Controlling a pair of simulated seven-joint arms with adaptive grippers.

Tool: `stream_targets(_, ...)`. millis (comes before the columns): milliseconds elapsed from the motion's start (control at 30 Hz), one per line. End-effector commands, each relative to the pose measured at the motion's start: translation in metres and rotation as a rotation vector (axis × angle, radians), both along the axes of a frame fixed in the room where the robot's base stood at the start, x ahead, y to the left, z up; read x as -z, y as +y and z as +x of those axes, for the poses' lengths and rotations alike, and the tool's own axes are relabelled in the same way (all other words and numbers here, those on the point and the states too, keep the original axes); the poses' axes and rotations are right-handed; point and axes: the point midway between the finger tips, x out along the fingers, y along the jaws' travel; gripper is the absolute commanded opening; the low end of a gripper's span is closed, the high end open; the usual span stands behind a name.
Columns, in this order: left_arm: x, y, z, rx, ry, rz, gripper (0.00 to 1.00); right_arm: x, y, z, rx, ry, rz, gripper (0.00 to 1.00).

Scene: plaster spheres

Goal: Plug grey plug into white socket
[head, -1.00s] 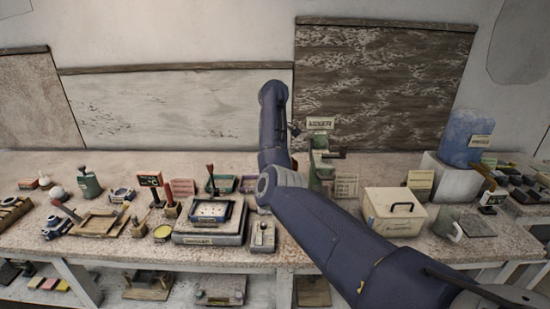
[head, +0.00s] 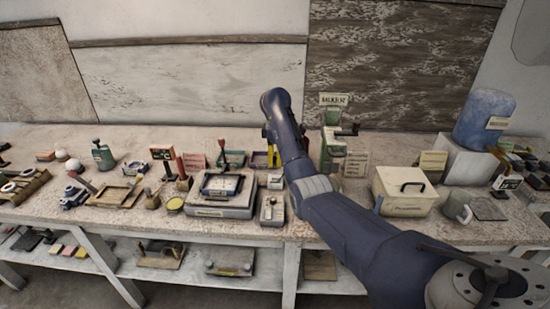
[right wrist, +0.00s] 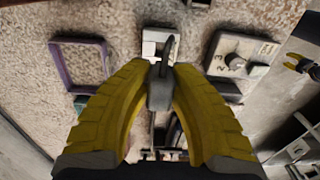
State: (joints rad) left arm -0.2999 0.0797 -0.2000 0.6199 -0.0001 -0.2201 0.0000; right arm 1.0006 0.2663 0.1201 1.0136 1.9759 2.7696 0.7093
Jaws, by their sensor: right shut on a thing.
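My right gripper (right wrist: 160,88) is shut on the grey plug (right wrist: 160,95), which sits between its yellow fingertips in the right wrist view. A dark, narrow part extends from the plug towards a small white block (right wrist: 153,35), which looks like the white socket. The plug overlaps the near edge of this block in the picture; I cannot tell whether they touch. In the head view, the yellow fingers of my right gripper (head: 271,153) show low over the back of the bench, partly behind my arm. Plug and socket are hidden there. My left gripper is not in view.
A purple frame (right wrist: 79,66) lies left of the plug, and a pale panel with a knob (right wrist: 240,55) lies to its right. In the head view, a green stand (head: 332,150) and a cream box (head: 405,190) stand right of my arm.

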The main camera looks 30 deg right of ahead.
Motion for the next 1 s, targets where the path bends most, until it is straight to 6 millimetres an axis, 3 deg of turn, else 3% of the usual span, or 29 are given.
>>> stream_targets(333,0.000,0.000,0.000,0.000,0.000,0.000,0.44,0.001,0.000,0.000,0.001,0.001,0.000,0.00)
stream_targets(1000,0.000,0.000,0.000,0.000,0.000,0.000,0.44,0.043,0.000,0.000,0.000,0.001,-0.002,0.00)
